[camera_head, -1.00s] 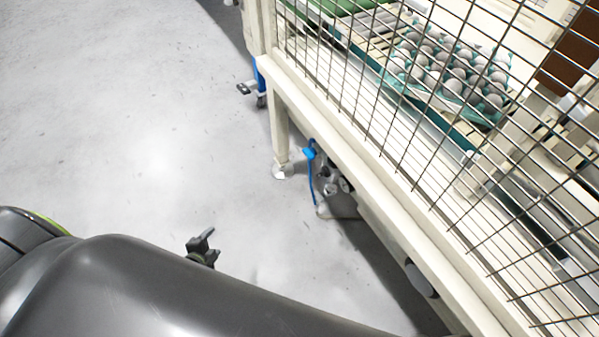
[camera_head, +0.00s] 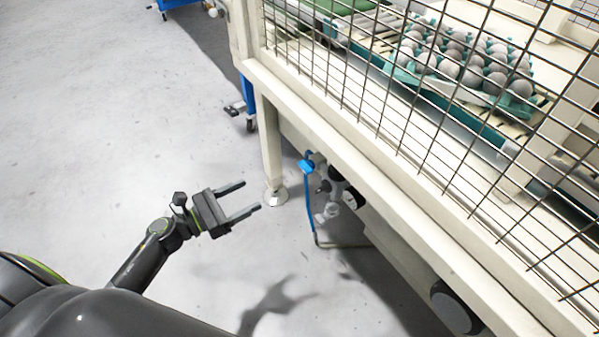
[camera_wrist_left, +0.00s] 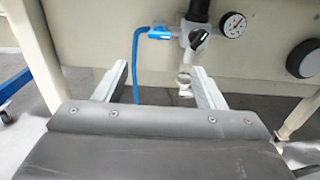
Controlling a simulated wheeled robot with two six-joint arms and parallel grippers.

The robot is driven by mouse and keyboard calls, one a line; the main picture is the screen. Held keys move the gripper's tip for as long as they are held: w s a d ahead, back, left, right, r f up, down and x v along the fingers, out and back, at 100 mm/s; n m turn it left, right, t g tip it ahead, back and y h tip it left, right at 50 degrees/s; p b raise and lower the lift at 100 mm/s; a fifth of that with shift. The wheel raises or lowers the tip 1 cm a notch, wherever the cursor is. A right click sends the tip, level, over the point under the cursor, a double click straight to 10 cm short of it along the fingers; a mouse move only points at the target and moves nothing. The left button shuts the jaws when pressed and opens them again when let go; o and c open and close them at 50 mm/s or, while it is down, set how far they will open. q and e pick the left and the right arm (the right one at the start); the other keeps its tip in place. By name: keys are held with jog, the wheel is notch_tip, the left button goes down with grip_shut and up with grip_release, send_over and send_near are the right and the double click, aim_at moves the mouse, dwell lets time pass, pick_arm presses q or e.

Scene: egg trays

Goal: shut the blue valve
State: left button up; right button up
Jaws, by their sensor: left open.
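The blue valve (camera_head: 306,165) is a small blue fitting under the machine's lower beam, with a blue hose hanging down from it. In the left wrist view the blue fitting (camera_wrist_left: 160,33) sits left of a dark-and-white knob (camera_wrist_left: 198,38) and a round gauge (camera_wrist_left: 233,24). My left gripper (camera_head: 251,196) is open and empty, left of the valve and apart from it, with its fingers pointing towards the machine. In the left wrist view the open fingers (camera_wrist_left: 158,72) point at the fitting, which is beyond the tips. My right gripper is not in view.
A cream machine leg (camera_head: 270,150) stands just left of the valve. Wire mesh (camera_head: 400,110) closes the machine's side above, with a tray of eggs (camera_head: 465,62) behind it. A black round knob (camera_wrist_left: 303,58) is right of the gauge. The floor at left is clear.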

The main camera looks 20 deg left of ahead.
aim_at(302, 168)
pick_arm(q)
jog(key=x, duration=1.6)
jog(key=shift+w+d+p, duration=0.15)
jog(key=shift+w+p, duration=0.1)
jog(key=shift+p, duration=0.1)
jog(key=shift+c, duration=0.2)
jog(key=c, duration=0.9)
